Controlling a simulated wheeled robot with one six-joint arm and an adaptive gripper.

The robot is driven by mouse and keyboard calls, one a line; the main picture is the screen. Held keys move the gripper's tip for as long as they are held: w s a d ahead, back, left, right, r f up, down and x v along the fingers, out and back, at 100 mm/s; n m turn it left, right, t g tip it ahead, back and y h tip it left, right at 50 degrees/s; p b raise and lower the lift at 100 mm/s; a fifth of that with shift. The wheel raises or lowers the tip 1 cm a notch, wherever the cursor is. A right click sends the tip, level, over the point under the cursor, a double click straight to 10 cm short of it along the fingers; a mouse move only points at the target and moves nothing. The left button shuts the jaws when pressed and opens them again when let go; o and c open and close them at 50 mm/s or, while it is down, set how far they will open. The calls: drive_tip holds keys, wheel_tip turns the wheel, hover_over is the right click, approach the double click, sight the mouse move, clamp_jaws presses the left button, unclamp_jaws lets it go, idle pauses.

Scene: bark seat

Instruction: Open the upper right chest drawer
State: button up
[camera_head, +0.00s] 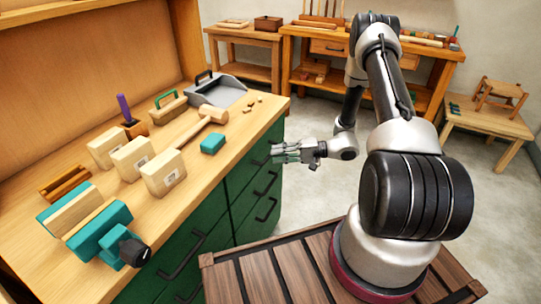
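The green chest (215,225) stands under the wooden worktop at the left, with dark bar handles on its drawer fronts. The upper right drawer (242,172) is just below the worktop's right part and looks closed. Its handle is partly hidden near my fingertips. My gripper (277,152) points left at this drawer, with its fingertips at or very near the handle. I cannot tell whether they touch it, or whether the fingers are apart or closed on it.
Lower right drawer handles (266,184) sit below my gripper. The worktop holds a mallet (205,126), a teal block (212,143), a dustpan (216,91) and wooden blocks (163,173). Open floor (312,190) lies right of the chest. A workbench (430,62) stands behind.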

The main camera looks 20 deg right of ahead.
drive_tip(key=shift+x, duration=1.65)
clamp_jaws()
drive_tip(key=s+d, duration=2.3)
unclamp_jaws()
